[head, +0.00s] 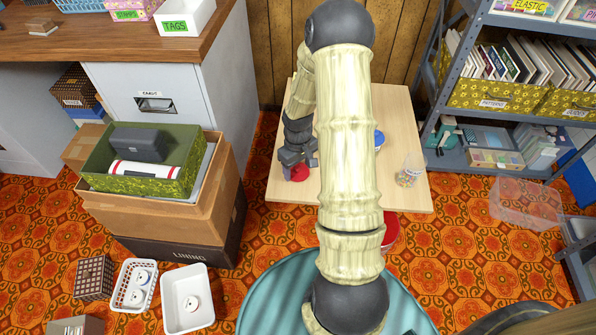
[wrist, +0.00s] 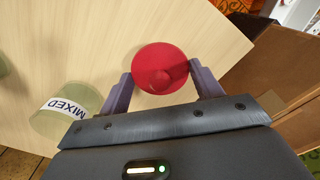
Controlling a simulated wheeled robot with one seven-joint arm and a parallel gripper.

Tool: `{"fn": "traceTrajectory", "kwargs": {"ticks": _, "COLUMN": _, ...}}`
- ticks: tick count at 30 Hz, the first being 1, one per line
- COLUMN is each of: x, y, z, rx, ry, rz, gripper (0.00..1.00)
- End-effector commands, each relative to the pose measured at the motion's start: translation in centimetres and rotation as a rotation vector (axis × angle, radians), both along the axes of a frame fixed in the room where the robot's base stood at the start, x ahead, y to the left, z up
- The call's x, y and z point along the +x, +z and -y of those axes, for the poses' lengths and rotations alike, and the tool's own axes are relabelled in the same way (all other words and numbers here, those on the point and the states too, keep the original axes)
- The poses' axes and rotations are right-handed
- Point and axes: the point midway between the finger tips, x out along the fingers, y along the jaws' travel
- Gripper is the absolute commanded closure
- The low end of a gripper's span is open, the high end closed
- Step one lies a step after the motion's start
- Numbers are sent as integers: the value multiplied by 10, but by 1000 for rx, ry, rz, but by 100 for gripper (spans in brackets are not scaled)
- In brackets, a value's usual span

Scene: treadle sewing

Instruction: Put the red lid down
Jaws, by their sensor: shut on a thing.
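The red lid (wrist: 160,66) is round, with a small knob facing the wrist camera. My gripper (wrist: 161,84) has a finger at each side of it and is shut on it. In the head view the lid (head: 299,174) shows as a small red patch under my gripper (head: 298,162), near the left edge of the pale wooden table (head: 285,193). The lid is over the tabletop; I cannot tell whether it touches the wood or hangs just above it. A pale green round container labelled MIXED (wrist: 62,108) stands to the left in the wrist view.
A clear jar of coloured beads (head: 409,172) stands at the table's right side. A blue-rimmed item (head: 379,139) is partly behind my arm. Stacked cardboard boxes (head: 205,213) stand left of the table, a metal shelf (head: 447,157) right. Bare wood surrounds the lid.

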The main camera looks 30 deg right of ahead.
Motion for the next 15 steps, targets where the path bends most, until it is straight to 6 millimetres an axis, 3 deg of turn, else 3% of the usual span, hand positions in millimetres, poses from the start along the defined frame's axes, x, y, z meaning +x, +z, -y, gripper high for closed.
{"fn": "traceTrajectory", "kwargs": {"ticks": 2, "x": 0, "y": -9, "z": 0, "rx": 0, "ry": 0, "rz": 1, "gripper": 56}}
{"fn": "traceTrajectory", "kwargs": {"ticks": 14, "x": 0, "y": -12, "z": 0, "rx": 0, "ry": 0, "rz": 1, "gripper": 56}}
{"fn": "traceTrajectory", "kwargs": {"ticks": 15, "x": 0, "y": -11, "z": 0, "rx": 0, "ry": 0, "rz": 1, "gripper": 29}}
